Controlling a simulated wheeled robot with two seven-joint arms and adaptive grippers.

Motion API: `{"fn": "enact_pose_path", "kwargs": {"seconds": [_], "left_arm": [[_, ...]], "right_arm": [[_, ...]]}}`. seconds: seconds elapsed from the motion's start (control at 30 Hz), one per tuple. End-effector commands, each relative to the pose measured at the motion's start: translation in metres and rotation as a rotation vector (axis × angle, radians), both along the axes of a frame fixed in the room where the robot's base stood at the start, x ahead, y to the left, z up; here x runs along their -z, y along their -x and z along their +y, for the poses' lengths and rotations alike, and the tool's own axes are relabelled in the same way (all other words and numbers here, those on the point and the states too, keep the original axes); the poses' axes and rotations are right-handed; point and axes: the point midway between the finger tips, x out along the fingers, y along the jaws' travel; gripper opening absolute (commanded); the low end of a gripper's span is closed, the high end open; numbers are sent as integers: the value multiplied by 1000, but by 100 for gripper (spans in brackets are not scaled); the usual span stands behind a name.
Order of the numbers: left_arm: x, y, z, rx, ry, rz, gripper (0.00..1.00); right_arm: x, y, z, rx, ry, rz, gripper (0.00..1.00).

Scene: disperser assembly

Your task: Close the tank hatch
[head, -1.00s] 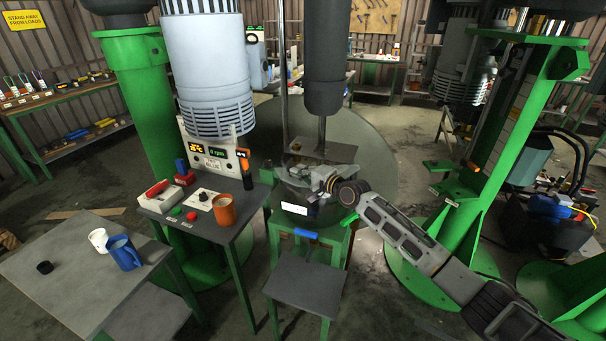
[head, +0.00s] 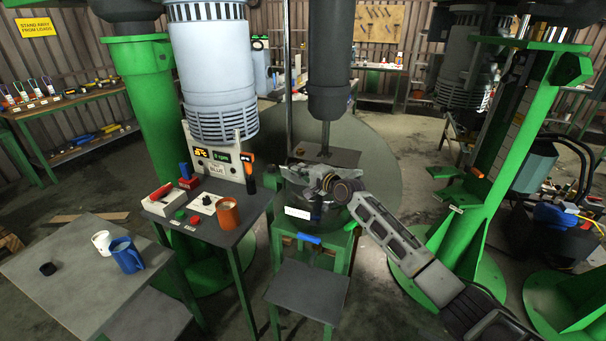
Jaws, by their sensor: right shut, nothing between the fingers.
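The tank (head: 297,212) stands on a green frame in the middle of the head view, with a white label on its front. Its hatch looks like the grey plate (head: 318,152) at the top, around the mixer shaft; my arm and gripper cover part of it, so I cannot tell how far it is open. My right gripper (head: 298,174) is over the tank's top at the front, shut and empty. I cannot tell whether it touches the hatch. My left gripper is not in view.
A control table (head: 240,235) with an orange mug (head: 228,212) stands left of the tank. A grey table (head: 70,262) with a white cup (head: 102,242) and blue mug (head: 126,254) is at the lower left. A grey step (head: 308,292) is in front. A green column (head: 490,190) stands right.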

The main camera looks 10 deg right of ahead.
Motion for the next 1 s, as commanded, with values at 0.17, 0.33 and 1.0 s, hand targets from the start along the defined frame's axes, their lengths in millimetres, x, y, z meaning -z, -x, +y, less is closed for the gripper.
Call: {"fn": "enact_pose_path", "kwargs": {"seconds": [0.17,0.33,1.0], "left_arm": [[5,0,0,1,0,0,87],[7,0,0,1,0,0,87],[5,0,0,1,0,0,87]], "right_arm": [[0,-10,4,-4,-2,0,0],[0,-20,6,-5,-3,1,0],[0,-43,8,21,-2,1,0]]}}
